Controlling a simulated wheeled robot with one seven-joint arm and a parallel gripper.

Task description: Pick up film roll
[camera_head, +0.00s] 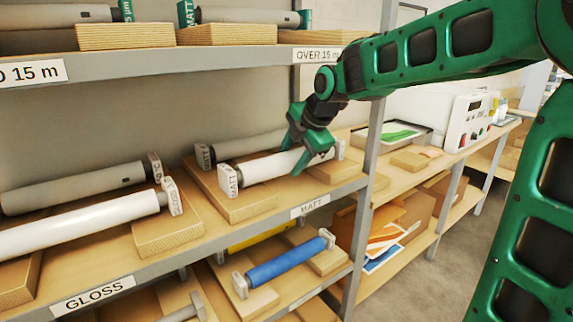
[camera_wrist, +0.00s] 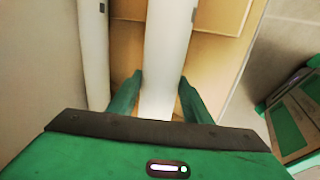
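A white film roll (camera_head: 272,166) with pale end caps lies on wooden blocks on the middle shelf, above the MATT label. My gripper (camera_head: 308,158) is at the right part of this roll, reaching down over it from above. In the wrist view the white roll (camera_wrist: 165,60) runs between my two green fingers (camera_wrist: 160,92). The fingers are apart, one on each side of the roll, with a small gap showing at each side. The roll still lies on its blocks.
A grey roll (camera_head: 250,146) lies just behind the white one. More rolls lie at left above the GLOSS label (camera_head: 93,294). A blue roll (camera_head: 285,262) lies on the shelf below. The upper shelf (camera_head: 180,60) overhangs behind, and a metal post (camera_head: 372,135) stands right of the roll.

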